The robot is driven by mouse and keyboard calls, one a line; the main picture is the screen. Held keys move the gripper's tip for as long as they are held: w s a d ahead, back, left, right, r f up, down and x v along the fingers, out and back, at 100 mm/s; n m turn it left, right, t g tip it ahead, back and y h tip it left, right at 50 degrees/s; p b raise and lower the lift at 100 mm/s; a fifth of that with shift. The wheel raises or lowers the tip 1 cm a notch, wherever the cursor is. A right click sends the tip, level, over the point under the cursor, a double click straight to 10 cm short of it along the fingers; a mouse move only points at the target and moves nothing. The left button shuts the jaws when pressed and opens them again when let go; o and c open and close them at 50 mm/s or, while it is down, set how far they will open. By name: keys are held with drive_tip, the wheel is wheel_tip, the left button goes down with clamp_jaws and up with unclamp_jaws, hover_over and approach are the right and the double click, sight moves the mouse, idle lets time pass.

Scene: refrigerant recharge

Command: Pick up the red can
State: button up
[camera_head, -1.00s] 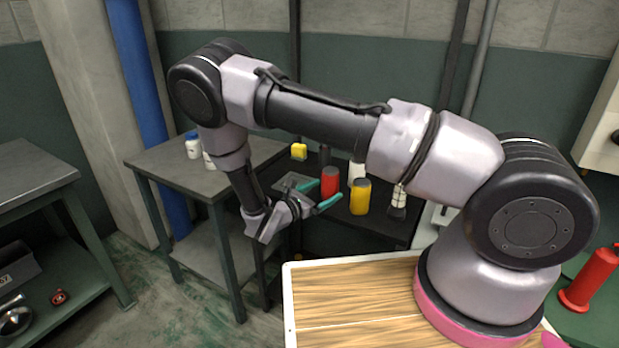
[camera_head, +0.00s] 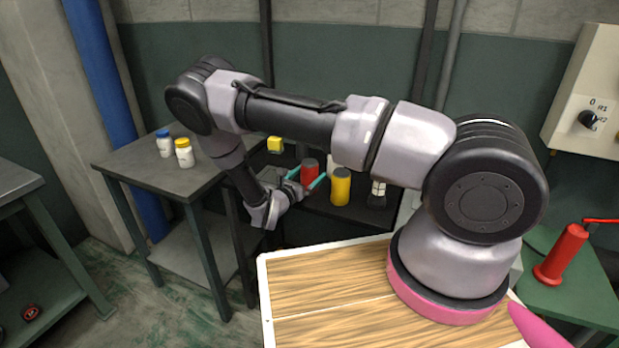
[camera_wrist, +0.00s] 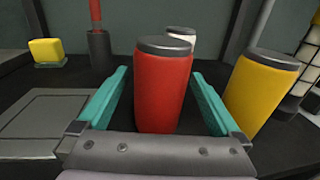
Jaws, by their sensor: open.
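The red can (camera_wrist: 162,88) with a dark grey lid stands upright on the black table. In the wrist view it stands between the two teal fingers of my gripper (camera_wrist: 160,100), with a gap to each finger. My gripper is open, and the can's lower end is hidden behind the gripper's front edge. In the head view the red can (camera_head: 309,171) shows between the teal fingers of my gripper (camera_head: 306,183), which reaches in low from the left.
A yellow can (camera_wrist: 262,92) stands close to the right finger. A white can (camera_wrist: 181,36) is behind the red one. A yellow block (camera_wrist: 46,50) sits at the back left. A grey table (camera_head: 150,185) with two white bottles (camera_head: 184,153) is at left.

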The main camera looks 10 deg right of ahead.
drive_tip(key=shift+w+d, duration=0.3)
drive_tip(key=shift+w, duration=0.05)
drive_tip(key=shift+c, duration=0.3)
clamp_jaws()
